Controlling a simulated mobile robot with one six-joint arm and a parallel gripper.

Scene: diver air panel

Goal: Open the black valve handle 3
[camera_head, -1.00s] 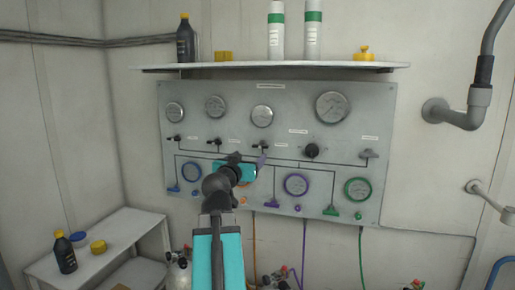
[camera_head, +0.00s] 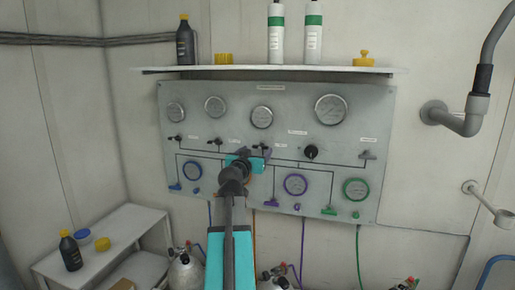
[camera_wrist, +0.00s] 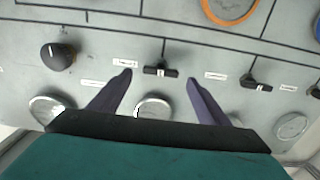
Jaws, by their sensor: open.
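The black valve handle 3 (camera_wrist: 154,71) is a small bar on the grey panel (camera_wrist: 100,50), lying crosswise to the line behind it. In the wrist view it sits between the two dark fingers of my gripper (camera_wrist: 159,77), which is open. I see a gap on both sides of the handle; how far the fingertips are from the panel is unclear. In the head view my gripper (camera_head: 266,160) is in front of the panel, just below handle 3 (camera_head: 261,146), and partly covers that area.
A similar black handle (camera_wrist: 257,83) and a round black knob (camera_wrist: 58,56) flank handle 3. Gauges (camera_wrist: 155,107) line the panel. A shelf (camera_head: 270,69) with bottles juts out above. A small table (camera_head: 100,245) stands at left.

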